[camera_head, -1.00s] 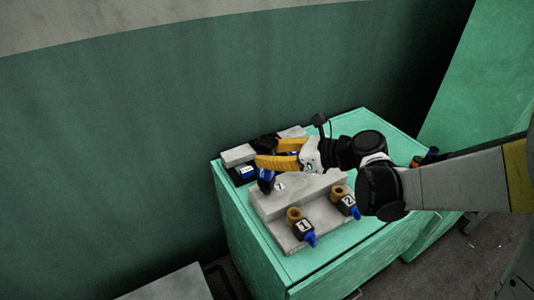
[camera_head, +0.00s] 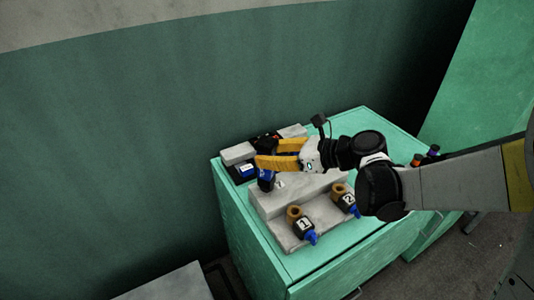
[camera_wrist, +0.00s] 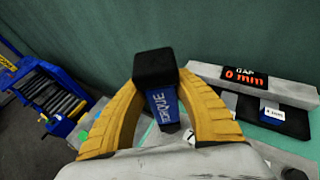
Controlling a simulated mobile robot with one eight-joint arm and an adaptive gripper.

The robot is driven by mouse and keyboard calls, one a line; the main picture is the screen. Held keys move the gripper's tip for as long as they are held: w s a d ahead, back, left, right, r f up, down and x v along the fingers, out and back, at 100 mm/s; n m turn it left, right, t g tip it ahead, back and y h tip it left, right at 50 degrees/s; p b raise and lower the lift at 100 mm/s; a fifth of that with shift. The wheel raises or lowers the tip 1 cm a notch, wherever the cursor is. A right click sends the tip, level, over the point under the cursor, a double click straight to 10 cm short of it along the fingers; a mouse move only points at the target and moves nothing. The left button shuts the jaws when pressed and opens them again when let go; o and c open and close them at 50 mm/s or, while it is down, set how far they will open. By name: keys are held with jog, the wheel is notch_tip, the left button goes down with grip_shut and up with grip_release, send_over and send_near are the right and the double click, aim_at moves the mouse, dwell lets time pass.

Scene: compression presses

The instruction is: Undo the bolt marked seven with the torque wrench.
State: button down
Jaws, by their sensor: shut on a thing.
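My gripper (camera_head: 268,156) is shut on the torque wrench, its two yellow fingers on either side of it. In the wrist view the torque wrench (camera_wrist: 162,104) is blue, marked TORQUE, with a black block at its top end, between the fingers (camera_wrist: 157,118). In the head view its blue and black part (camera_head: 266,181) shows below the fingertips, by the left end of the grey stepped block (camera_head: 314,189). A small white mark (camera_head: 281,184) sits on that block beside the wrench, too small to read surely. I cannot make out a bolt marked seven.
Two gold and black pieces with blue tips, marked 1 (camera_head: 301,225) and 2 (camera_head: 346,201), stand on the block's lower step. Behind is a grey bar with a red "GAP 0 mm" display (camera_wrist: 244,76). The green cabinet top (camera_head: 352,121) has free room at the back.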

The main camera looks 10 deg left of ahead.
jog(key=shift+f+b, duration=0.45)
dwell(0.5)
jog(key=shift+r, duration=0.35)
dwell(1.8)
dwell(0.3)
